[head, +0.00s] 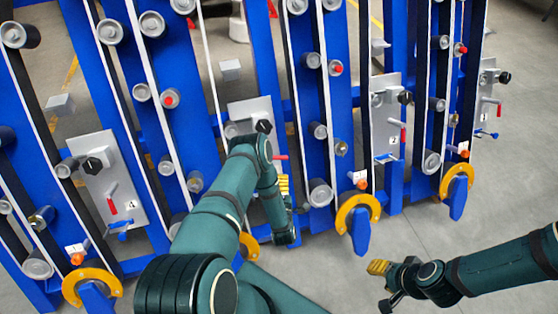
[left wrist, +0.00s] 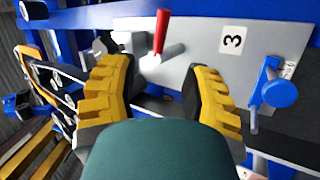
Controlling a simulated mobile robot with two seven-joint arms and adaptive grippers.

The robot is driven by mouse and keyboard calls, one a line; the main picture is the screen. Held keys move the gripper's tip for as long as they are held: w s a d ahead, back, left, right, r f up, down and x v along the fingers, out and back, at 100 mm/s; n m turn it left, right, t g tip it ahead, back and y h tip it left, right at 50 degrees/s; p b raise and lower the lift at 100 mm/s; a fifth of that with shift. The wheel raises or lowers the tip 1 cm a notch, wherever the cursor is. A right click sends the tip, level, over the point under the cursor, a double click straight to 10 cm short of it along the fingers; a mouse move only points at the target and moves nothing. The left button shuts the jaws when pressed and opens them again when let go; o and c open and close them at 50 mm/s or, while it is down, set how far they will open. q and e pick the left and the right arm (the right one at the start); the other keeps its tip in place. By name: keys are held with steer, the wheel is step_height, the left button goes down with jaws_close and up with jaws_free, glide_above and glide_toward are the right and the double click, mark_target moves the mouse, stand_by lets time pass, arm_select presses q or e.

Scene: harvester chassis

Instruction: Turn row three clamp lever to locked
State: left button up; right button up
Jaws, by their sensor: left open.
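The row three clamp lever shows in the left wrist view as a red handle (left wrist: 161,32) on a pale metal base, on a grey plate (left wrist: 195,52) marked "3". In the head view its red tip (head: 281,157) sticks out beside my left arm, which hides most of it. My left gripper (left wrist: 160,92) is open, with one yellow-padded finger on each side of the view and the lever base between and beyond them. Contact cannot be told. It also shows in the head view (head: 284,186). My right gripper (head: 379,267) hangs over the floor at lower right, away from the plates.
A blue knob (left wrist: 280,93) sits beside the "3" label. Row four's plate (head: 118,180) stands left and row two's plate (head: 386,120) right, each with a red lever. Blue uprights, rollers and orange hooks (head: 358,205) crowd around.

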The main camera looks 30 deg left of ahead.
mark_target(279, 158)
arm_select(q)
steer(key=b+x, duration=0.2)
steer(key=x, duration=0.9)
steer(key=shift+w+a, duration=0.1)
steer(key=shift+w, duration=0.2)
jaws_close()
